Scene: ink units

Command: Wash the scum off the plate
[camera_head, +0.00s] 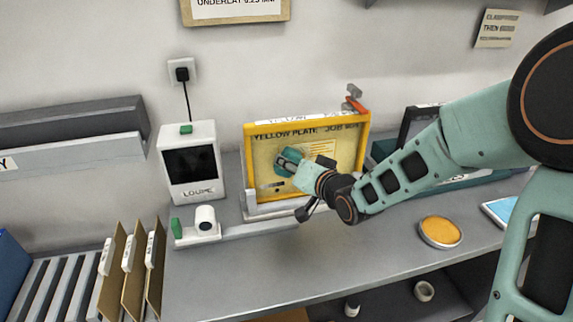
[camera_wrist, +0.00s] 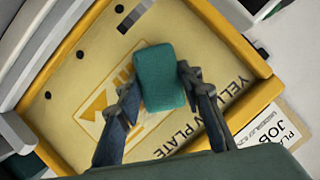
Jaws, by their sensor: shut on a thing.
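The yellow plate (camera_head: 331,177) stands upright in its yellow frame on the bench, with dark lettering across its top. It also fills much of the wrist view (camera_wrist: 85,85). My gripper (camera_head: 289,162) is in front of the plate's left-middle part. In the wrist view my gripper (camera_wrist: 158,92) is shut on a teal sponge (camera_wrist: 160,78), with one finger on each side. The sponge is over the plate's face; I cannot tell whether it touches. It also shows in the head view (camera_head: 283,158). No scum can be made out clearly on the visible face.
A white loupe box (camera_head: 189,163) stands left of the plate, with a small white device (camera_head: 205,220) before it. An orange-filled round dish (camera_head: 440,231) sits at the right. Brown upright dividers (camera_head: 133,265) stand at the left. The bench front is mostly clear.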

